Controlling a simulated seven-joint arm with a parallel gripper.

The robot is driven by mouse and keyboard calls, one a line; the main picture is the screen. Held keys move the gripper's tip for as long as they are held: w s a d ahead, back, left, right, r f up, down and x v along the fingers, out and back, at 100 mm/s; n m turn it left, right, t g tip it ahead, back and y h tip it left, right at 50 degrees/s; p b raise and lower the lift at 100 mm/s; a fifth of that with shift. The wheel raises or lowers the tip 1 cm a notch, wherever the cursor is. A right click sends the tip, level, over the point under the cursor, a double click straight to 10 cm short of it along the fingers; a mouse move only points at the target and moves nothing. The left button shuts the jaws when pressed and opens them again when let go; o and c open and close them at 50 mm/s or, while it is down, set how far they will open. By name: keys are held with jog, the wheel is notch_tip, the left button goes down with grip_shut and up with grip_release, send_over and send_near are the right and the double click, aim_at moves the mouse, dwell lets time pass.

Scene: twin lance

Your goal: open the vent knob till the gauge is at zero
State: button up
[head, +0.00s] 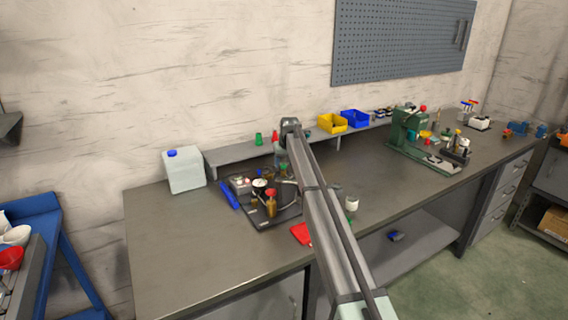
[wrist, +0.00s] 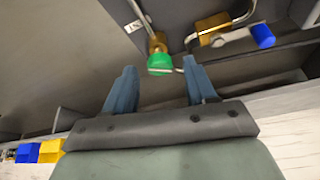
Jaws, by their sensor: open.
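A green knob (wrist: 160,63) sits on a brass fitting (wrist: 158,42) in the wrist view. My gripper (wrist: 160,82) is open, with one blue-grey finger to each side of the knob's near end. I cannot tell whether either finger touches it. In the head view a small green part (head: 283,168) shows at the rig, beneath the end of my arm. A small round white face (head: 259,183), perhaps the gauge, shows on the rig, but its needle is too small to read. The gauge face does not show in the wrist view.
The rig stands on a dark base plate (head: 266,222) on the bench (head: 180,235). A second brass valve (wrist: 213,28) with a blue-tipped lever (wrist: 262,36) is close right of the knob. A white jug (head: 183,171) stands at left. The bench's front left is clear.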

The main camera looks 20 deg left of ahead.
jog(key=shift+w+f, duration=0.1)
jog(key=shift+f, duration=0.25)
jog(key=c, duration=1)
